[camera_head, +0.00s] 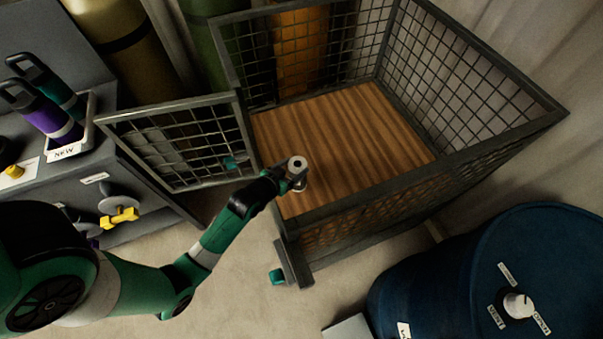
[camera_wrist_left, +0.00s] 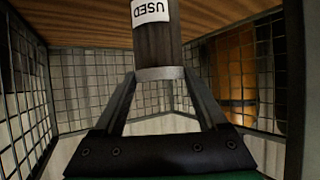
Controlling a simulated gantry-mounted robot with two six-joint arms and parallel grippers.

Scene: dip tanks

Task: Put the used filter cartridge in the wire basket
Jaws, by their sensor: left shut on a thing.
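The used filter cartridge (camera_head: 298,164), a dark cylinder with a white label reading USED, also shows in the left wrist view (camera_wrist_left: 157,48). My left gripper (camera_head: 290,178) is shut on it, its two fingers gripping the pale band at one end in the left wrist view (camera_wrist_left: 160,76). In the head view they are at the open front left side of the wire basket (camera_head: 437,161), over the near left edge of its wooden floor (camera_head: 350,135). I cannot tell the height above the floor. The floor looks empty. My right gripper is not in view.
The basket's mesh gate (camera_head: 185,140) stands swung out to the left beside my left arm. A blue drum (camera_head: 440,270) stands at the lower right. A tray marked NEW (camera_head: 90,125) holds a purple (camera_head: 50,112) and a teal cartridge (camera_head: 55,88) on a grey bench.

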